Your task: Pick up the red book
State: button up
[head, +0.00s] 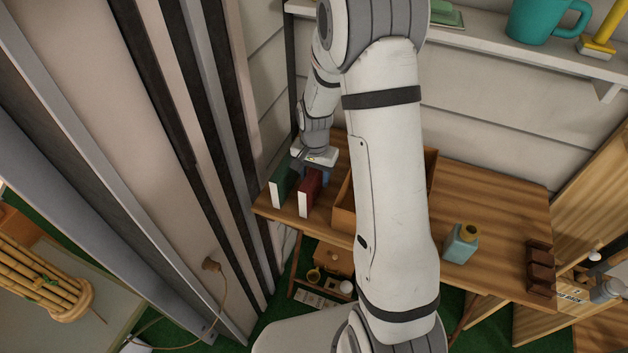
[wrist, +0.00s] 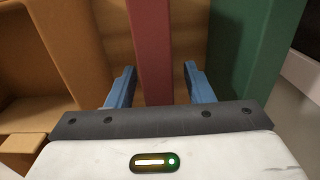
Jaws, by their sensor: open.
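The red book (head: 309,192) stands upright on the wooden table, beside a green book (head: 283,188) to its left in the head view. My gripper (head: 313,165) is over the books' far end, pointing down. In the wrist view the red book (wrist: 152,50) runs between the two blue fingers of my gripper (wrist: 158,84). The fingers are open, with a gap on both sides of the book. The green book (wrist: 252,50) is just right of the right finger there. The red book's lower part is hidden by my gripper body in the wrist view.
A wooden box (head: 344,206) stands right of the red book, close to the left finger in the wrist view (wrist: 60,50). A shelf with a teal mug (head: 535,20) is above.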

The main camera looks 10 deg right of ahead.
jog(key=shift+f, duration=0.2)
jog(key=shift+c, duration=0.5)
grip_shut()
